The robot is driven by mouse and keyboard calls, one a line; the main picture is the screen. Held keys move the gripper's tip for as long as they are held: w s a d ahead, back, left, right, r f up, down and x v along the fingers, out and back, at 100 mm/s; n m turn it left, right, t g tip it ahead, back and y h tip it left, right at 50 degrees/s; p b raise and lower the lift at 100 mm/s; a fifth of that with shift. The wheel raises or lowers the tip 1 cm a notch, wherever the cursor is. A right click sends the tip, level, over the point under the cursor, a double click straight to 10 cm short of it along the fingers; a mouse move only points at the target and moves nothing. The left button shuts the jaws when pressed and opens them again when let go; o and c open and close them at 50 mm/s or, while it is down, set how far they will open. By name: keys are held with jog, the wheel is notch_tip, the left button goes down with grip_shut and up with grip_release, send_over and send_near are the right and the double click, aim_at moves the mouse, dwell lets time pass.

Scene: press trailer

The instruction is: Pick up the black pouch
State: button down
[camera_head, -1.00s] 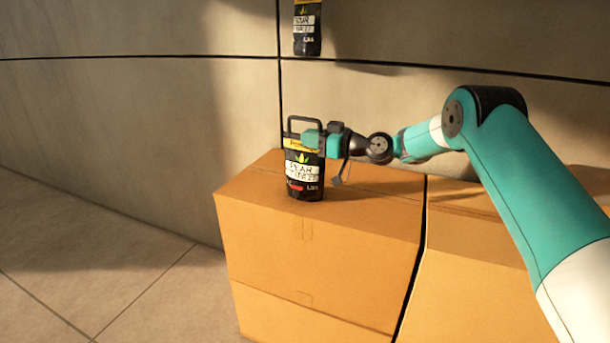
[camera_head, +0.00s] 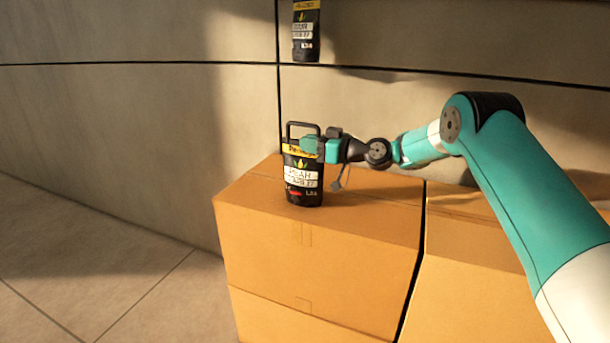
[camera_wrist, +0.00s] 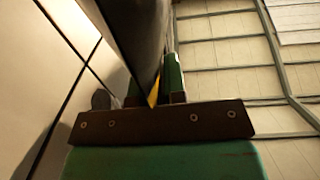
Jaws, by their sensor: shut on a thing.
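The black pouch (camera_head: 304,184) has a yellow top band, a white label and a dark loop handle above it. It stands upright at the left rear of the cardboard box top in the head view. My gripper (camera_head: 311,146) is at its upper part and shut on it. In the wrist view the dark pouch (camera_wrist: 140,35) rises between the fingers of my gripper (camera_wrist: 152,92), filling the upper middle. Whether the pouch's base touches the box is hard to tell.
A cardboard box (camera_head: 330,255) lies under the pouch, with another box (camera_head: 500,250) to its right across a narrow gap. A second black pouch (camera_head: 306,35) shows at the top against the panelled wall (camera_head: 130,120). Open tiled floor (camera_head: 90,270) is at left.

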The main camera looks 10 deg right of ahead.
jog(key=shift+r, duration=0.25)
